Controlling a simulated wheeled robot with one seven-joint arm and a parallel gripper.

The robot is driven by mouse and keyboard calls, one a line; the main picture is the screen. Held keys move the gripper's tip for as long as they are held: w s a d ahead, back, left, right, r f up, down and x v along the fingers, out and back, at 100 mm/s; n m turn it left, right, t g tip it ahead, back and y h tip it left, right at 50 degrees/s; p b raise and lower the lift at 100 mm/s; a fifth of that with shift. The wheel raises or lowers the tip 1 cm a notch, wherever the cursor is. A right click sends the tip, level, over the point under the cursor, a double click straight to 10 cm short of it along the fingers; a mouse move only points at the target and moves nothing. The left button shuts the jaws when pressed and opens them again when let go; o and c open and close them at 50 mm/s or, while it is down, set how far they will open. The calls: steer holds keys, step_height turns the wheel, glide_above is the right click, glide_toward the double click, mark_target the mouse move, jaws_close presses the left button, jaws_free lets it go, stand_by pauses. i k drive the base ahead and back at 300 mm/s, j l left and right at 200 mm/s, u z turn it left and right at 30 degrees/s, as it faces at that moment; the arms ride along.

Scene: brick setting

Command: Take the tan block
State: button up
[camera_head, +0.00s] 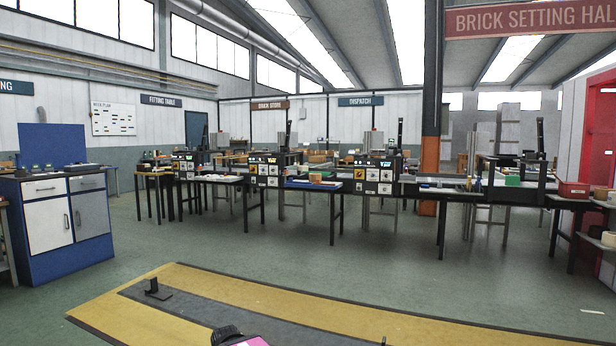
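No tan block can be made out for certain. A small tan or orange-brown shape (315,176) lies on the blue-topped table (298,184) in the middle distance. It is too small to tell whether it is a block.
A row of work tables with dark frames crosses the middle distance. A blue cabinet (57,216) stands at left, and a red bin (573,190) sits at right. A yellow-and-grey surface (190,312) fills the foreground. Green floor (240,245) between is clear.

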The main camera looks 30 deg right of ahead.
mark_target(313, 177)
steer(key=i+l+z, duration=0.35)
steer(key=i, duration=0.35)
steer(key=i+l+z, duration=0.3)
steer(key=i, duration=0.45)
steer(key=i+z, duration=0.35)
steer(key=i, duration=2.3)
